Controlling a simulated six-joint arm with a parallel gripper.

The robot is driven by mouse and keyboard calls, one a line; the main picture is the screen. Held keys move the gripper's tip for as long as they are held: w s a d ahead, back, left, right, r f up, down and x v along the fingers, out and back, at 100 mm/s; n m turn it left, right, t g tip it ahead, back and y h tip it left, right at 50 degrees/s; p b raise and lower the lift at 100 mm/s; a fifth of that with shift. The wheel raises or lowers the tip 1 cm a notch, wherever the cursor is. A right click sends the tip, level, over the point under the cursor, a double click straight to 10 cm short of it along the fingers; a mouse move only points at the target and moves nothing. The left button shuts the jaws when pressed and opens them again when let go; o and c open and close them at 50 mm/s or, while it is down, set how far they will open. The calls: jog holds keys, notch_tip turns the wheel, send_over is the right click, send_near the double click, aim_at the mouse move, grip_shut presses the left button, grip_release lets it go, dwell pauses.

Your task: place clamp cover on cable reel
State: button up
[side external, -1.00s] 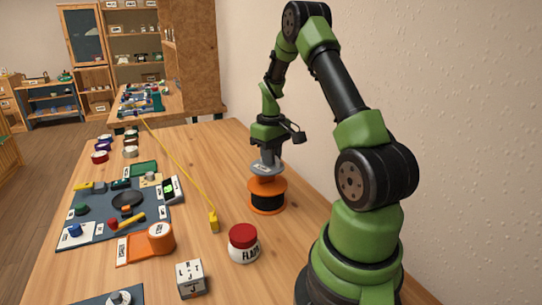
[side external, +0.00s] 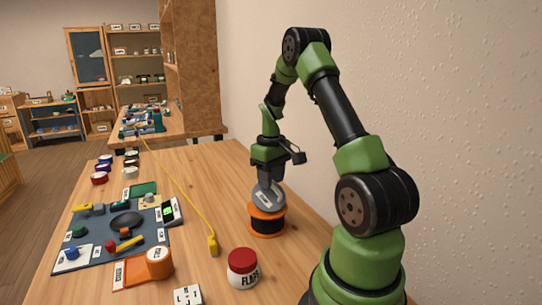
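The cable reel (side external: 267,224), orange with a black band, stands upright on the wooden table below my gripper. The clamp cover (side external: 269,197), a grey rounded plate with a pale label, is steeply tilted at the top of the reel, its broad face towards the camera. It appears to touch the reel's top flange and does not lie flat. My gripper (side external: 268,180) points down right at the cover's upper edge. The fingertips are too small and partly hidden, so I cannot tell whether they grip the cover.
A red-lidded jar (side external: 243,268) and a lettered cube (side external: 188,296) stand nearer the camera. A yellow cable (side external: 180,187) crosses the table left of the reel. A blue-grey mat (side external: 98,247) with several small parts lies further left. The wall is close on the right.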

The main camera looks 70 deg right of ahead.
notch_tip(320, 180, up, 11)
jog(key=w+a+r+t, duration=0.2)
jog(key=a+r, duration=0.4)
jog(key=a, duration=0.3)
jog(key=s+a+r+t+y, duration=0.1)
jog(key=s+a+t, duration=0.1)
jog(key=s+a, duration=0.3)
jog(key=s+a+r+t+y, duration=0.1)
jog(key=s+a+t, duration=0.2)
jog(key=a, duration=1.1)
jog(key=shift+s+a, duration=0.3)
jog(key=shift+s, duration=0.9)
jog(key=shift+o, duration=0.4)
jog(key=shift+w+d, duration=0.1)
